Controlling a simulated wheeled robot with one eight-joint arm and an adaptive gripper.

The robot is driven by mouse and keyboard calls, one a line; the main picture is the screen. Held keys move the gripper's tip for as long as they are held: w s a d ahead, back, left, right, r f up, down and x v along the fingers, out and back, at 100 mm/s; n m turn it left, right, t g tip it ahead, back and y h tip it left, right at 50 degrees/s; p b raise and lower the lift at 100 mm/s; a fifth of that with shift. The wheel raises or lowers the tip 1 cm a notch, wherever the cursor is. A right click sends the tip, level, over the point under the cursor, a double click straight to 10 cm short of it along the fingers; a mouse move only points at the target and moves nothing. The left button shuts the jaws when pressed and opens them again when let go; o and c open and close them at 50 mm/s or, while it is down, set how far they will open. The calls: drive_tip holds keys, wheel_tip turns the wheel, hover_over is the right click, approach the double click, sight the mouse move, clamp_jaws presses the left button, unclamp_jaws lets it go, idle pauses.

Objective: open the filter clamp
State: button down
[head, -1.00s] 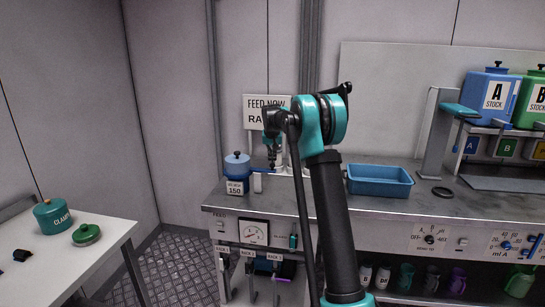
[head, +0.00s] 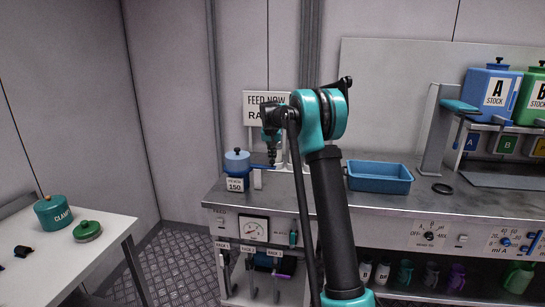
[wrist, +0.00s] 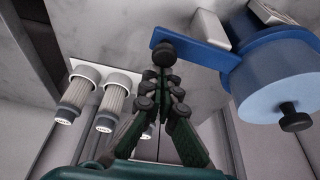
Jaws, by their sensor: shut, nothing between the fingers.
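A blue pot (head: 237,163) with a dark lid knob stands at the left end of the bench, above a small "150" label. A blue clamp arm (head: 262,167) reaches right from it. In the wrist view the blue arm (wrist: 198,53) comes off a blue band around the light-blue pot (wrist: 285,85) and ends in a dark round knob (wrist: 163,53). My gripper (head: 272,163) is at the arm's outer end. In the wrist view my gripper (wrist: 161,78) is shut and empty, its tips close beside the knob; I cannot tell whether they touch.
Ribbed filter cups (wrist: 115,100) sit on a white plate left of my gripper in the wrist view. A white post (head: 258,179) stands below the clamp arm. A blue tray (head: 379,178) lies on the bench to the right. A green pot (head: 53,212) and green lid (head: 87,231) are on the side table.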

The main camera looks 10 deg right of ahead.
drive_tip(key=shift+s, duration=0.1)
drive_tip(key=s+m, duration=0.1)
drive_tip(key=m, duration=0.1)
drive_tip(key=s+a+m+h, duration=0.1)
drive_tip(key=s+m, duration=0.1)
drive_tip(key=m, duration=0.1)
drive_tip(key=shift+a+g+h, duration=0.15)
drive_tip(key=shift+g+h, duration=0.15)
drive_tip(key=shift+g, duration=0.1)
drive_tip(key=shift+s+a+m+g+h, duration=0.25)
drive_tip(key=shift+s+a+m, duration=0.2)
drive_tip(key=shift+a+m, duration=0.45)
drive_tip(key=shift+s+a+m+g+h, duration=0.15)
drive_tip(key=shift+s+a+m+g, duration=0.15)
drive_tip(key=shift+s+a+m, duration=0.55)
drive_tip(key=shift+s+a+m+g+h, duration=0.1)
drive_tip(key=shift+a+m+g+h, duration=0.15)
drive_tip(key=shift+a+m, duration=0.7)
drive_tip(key=shift+d+m, duration=0.2)
drive_tip(key=shift+m, duration=0.1)
approach(272, 162)
drive_tip(key=r, duration=0.1)
drive_tip(key=s+a+r, duration=0.1)
drive_tip(key=s+r, duration=0.1)
drive_tip(key=shift+a, duration=0.4)
